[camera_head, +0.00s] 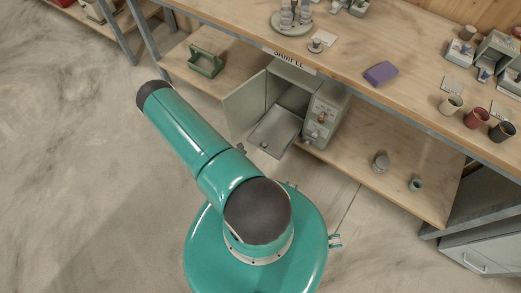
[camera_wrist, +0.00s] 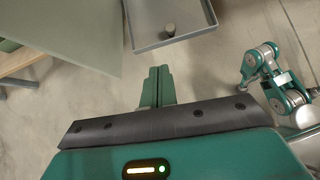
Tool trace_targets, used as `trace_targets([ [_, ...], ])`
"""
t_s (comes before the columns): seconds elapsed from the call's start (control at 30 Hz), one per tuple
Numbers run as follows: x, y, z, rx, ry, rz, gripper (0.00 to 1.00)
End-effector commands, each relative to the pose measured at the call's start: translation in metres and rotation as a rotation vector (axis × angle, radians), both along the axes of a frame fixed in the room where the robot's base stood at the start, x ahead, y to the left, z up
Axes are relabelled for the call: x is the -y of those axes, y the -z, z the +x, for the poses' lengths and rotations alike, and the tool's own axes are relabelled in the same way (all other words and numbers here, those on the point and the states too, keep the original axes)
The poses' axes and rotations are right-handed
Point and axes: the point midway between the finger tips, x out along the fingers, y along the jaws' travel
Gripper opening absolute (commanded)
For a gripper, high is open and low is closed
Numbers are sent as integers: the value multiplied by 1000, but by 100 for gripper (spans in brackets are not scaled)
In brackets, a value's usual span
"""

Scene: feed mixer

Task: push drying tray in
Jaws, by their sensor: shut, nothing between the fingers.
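The drying tray (camera_head: 275,132) is a flat grey metal tray with a low rim, pulled out of a pale cabinet (camera_head: 292,82) under the workbench. In the wrist view the tray (camera_wrist: 150,18) lies at the top, with a short dark grey knob or cylinder (camera_wrist: 170,30) near its front edge. My gripper (camera_wrist: 157,72) has its two green fingers together and empty. The fingertips point toward the tray's front and appear a little short of it. In the head view my arm hides most of the gripper.
The cabinet door (camera_head: 246,105) stands open left of the tray; it fills the upper left of the wrist view. A grey control unit (camera_head: 322,114) borders the tray on the right. A green caddy (camera_head: 206,62) sits on the lower shelf. Floor is clear at left.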

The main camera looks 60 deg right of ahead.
Motion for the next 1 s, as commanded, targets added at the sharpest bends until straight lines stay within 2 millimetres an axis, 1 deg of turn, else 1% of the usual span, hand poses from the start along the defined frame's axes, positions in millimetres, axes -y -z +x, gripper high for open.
trace_targets([
  [0.03, -4, 14, -13, -21, -18, 18, 0],
  [0.1, -8, 26, -23, -38, -37, 35, 0],
  [0.23, -8, 36, -30, -48, -51, 47, 0],
  [0.37, 2, 46, -32, -47, -50, 46, 0],
  [0.8, 61, 105, -41, -46, -48, 45, 0],
  [0.9, 78, 104, -43, -46, -48, 44, 0],
  [1.0, 90, 103, -45, -47, -49, 44, 0],
])
